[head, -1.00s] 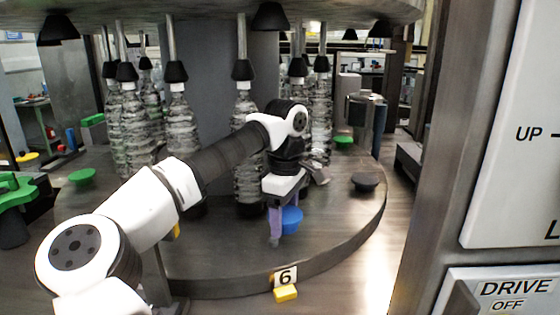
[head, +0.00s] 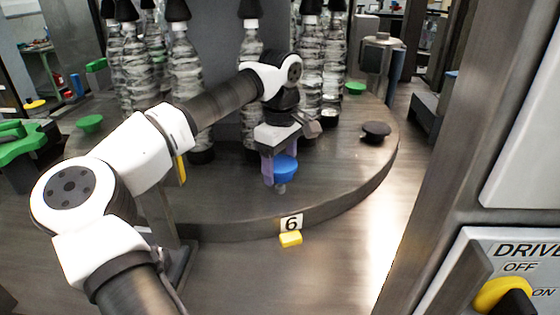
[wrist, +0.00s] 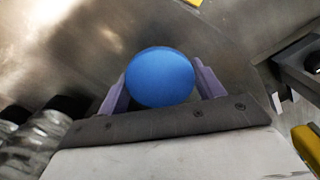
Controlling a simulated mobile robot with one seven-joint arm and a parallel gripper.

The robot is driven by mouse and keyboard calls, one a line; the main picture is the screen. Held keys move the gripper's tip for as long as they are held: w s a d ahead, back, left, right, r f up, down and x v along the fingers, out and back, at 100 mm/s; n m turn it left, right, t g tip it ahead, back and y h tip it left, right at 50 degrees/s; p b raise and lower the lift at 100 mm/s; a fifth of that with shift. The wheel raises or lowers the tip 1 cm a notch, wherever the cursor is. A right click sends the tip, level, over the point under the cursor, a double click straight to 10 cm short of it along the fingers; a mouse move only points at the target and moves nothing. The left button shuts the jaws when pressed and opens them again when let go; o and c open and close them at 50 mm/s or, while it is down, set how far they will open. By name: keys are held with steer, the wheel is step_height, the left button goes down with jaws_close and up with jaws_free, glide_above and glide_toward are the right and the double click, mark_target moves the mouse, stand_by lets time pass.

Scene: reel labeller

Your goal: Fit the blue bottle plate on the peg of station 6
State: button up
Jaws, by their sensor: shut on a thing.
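The blue bottle plate (head: 286,168) is a round disc held between the two purple fingers of my gripper (head: 277,170). In the wrist view the blue plate (wrist: 160,77) sits face-on between the fingers (wrist: 160,85), one on each side. The gripper is above the front of the round turntable (head: 235,205), behind the label of station 6 (head: 291,222). A small pale stub shows just under the plate; I cannot tell whether it is the peg or part of the plate. The peg of station 6 is not clearly visible.
Green plates stand at the turntable's left (head: 90,123) and back right (head: 355,88). A black plate (head: 376,131) is at the right. Clear bottles (head: 187,85) stand behind my arm. A yellow block (head: 290,239) is below the label. A drive switch panel (head: 510,280) is at the right.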

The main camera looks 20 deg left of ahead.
mark_target(280, 185)
stand_by(0.4)
steer(key=shift+f+b, duration=1.1)
steer(key=shift+f, duration=0.85)
steer(key=o, duration=1.1)
steer(key=shift+r, duration=0.1)
step_height(280, 185, up, 14)
steer(key=shift+f+b, duration=0.15)
steer(key=shift+b, duration=0.85)
